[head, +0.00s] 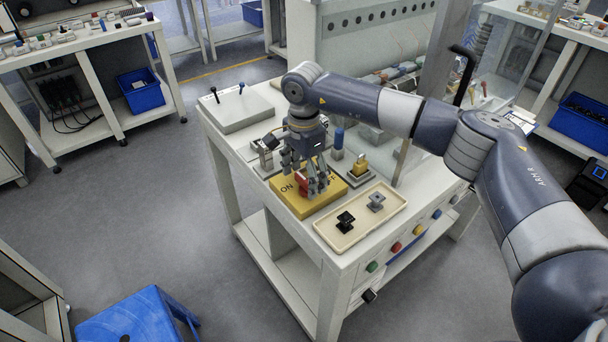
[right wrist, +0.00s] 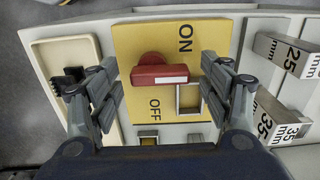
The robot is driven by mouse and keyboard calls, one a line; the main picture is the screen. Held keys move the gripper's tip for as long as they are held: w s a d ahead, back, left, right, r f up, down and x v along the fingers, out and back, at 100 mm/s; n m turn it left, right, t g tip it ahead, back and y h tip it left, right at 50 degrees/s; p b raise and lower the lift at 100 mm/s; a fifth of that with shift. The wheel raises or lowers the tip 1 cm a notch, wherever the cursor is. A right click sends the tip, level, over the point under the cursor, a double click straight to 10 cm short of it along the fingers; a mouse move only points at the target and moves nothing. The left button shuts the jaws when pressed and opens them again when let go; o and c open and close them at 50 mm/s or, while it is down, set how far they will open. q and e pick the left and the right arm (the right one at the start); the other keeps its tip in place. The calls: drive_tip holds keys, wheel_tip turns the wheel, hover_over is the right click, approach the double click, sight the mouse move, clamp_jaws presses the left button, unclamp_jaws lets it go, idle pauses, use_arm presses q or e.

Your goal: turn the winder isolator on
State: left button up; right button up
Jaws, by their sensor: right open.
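The winder isolator is a yellow plate (head: 290,205) on the white bench, marked ON and OFF, with a red handle (head: 302,184). In the right wrist view the red handle (right wrist: 158,77) lies crosswise on the yellow plate (right wrist: 135,40), with ON above right and OFF below it. A small square frame (right wrist: 177,98) sits beside it. My right gripper (head: 311,186) is over the plate and partly hides the handle. In the right wrist view its open fingers (right wrist: 160,92) stand on either side of the handle, with visible gaps. My left gripper is not in view.
A cream tray (head: 335,239) with a black and a grey piece lies beside the plate. A brass block (head: 360,165) and a blue-topped post (head: 338,137) stand close behind. Metal blocks marked 25 and 35 mm (right wrist: 285,53) sit at the right. A blue stool (head: 125,318) stands on the floor.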

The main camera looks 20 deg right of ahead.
sight(304, 178)
drive_tip(key=shift+r, duration=0.1)
wheel_tip(304, 178, up, 12)
idle(0.4)
